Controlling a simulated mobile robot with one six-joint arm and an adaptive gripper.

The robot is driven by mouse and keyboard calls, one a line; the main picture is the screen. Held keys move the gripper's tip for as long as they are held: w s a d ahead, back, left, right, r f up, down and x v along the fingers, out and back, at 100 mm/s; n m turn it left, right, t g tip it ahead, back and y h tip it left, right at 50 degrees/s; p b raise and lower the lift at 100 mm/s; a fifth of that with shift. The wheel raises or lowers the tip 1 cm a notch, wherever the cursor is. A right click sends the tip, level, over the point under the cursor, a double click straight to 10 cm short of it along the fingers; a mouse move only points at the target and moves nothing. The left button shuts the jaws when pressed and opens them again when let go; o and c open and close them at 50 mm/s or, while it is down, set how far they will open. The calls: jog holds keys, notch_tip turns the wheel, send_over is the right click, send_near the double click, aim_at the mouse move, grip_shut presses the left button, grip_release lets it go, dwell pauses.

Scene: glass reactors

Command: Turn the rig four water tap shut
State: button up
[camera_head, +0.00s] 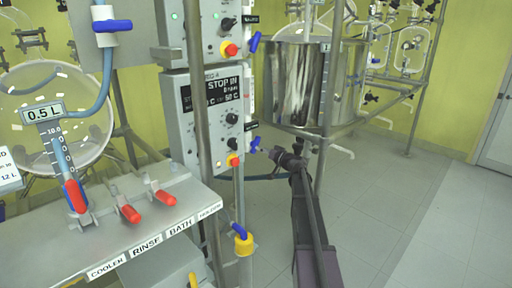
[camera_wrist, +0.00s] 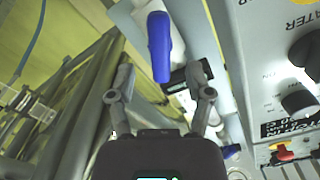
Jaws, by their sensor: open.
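A blue tap lever (camera_head: 255,144) sticks out from the right side of a grey control box (camera_head: 178,122), whose partly hidden label ends in "G 4". My gripper (camera_head: 289,159) is just right of this lever, apart from it. In the wrist view a blue lever (camera_wrist: 159,47), apparently the same one, lies ahead between the two spread fingers of my gripper (camera_wrist: 163,78). It points along the finger direction, and no finger visibly touches it. The gripper is open and empty. Whether the tap is open or closed cannot be told.
Another blue lever (camera_head: 254,42) sits on the upper box, and a blue-handled yellow-collared valve (camera_head: 242,240) is below. A metal post (camera_head: 203,110) crosses the boxes. A steel vessel (camera_head: 295,85) stands behind my gripper. The floor (camera_head: 400,205) on the right is clear.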

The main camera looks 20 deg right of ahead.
aim_at(255, 145)
jog(key=shift+x, duration=2.5)
grip_shut()
